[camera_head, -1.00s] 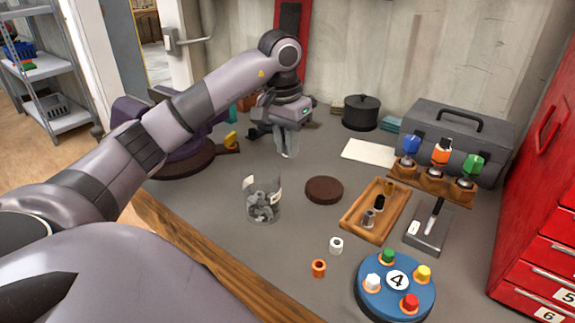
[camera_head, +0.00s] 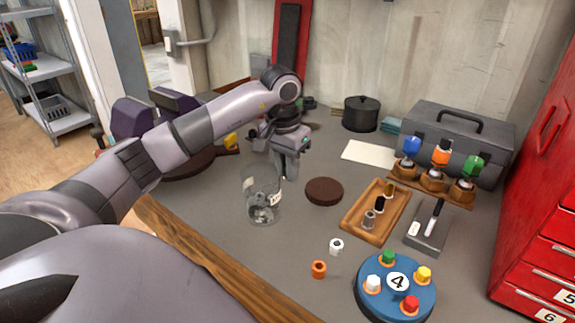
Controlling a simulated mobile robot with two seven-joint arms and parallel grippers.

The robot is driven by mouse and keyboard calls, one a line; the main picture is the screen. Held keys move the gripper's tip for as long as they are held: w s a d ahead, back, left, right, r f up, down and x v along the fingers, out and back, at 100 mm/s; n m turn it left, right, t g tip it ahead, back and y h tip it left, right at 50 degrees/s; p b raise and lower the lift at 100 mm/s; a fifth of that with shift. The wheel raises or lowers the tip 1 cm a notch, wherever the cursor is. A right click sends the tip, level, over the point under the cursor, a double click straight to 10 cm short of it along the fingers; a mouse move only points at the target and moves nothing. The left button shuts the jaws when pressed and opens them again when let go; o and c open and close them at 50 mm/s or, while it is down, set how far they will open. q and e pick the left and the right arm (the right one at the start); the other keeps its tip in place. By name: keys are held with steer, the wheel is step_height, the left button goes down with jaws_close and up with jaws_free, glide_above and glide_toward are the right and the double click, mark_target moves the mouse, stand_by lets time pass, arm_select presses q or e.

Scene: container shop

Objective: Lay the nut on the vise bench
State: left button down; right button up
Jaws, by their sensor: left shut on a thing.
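My left gripper (camera_head: 288,172) is shut at the middle of the bench, just behind and right of a clear jar (camera_head: 250,190). The thing between its fingers is too small and hidden to make out. The jar holds several grey metal pieces. The grey bench top (camera_head: 285,235) carries a purple vise (camera_head: 130,117) at the back left, partly hidden by my left arm. My right gripper is not in view.
A brown disc (camera_head: 324,190) lies right of my gripper. A blue round stand (camera_head: 385,305) is at the front. Bare bench lies between the jar and the front edge.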

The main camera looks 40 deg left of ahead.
arm_select(q)
steer(key=shift+f, duration=0.35)
steer(key=c, duration=1.1)
jaws_free()
steer(key=shift+r, duration=0.3)
steer(key=shift+s+r+p, duration=0.2)
steer(key=shift+r+p, duration=0.05)
steer(key=shift+r, duration=1.85)
steer(key=shift+s+r+p, duration=0.2)
steer(key=shift+r, duration=1.9)
steer(key=shift+s+r+p, duration=0.2)
steer(key=shift+r+p, duration=0.05)
steer(key=shift+r, duration=1.85)
steer(key=shift+d, duration=0.1)
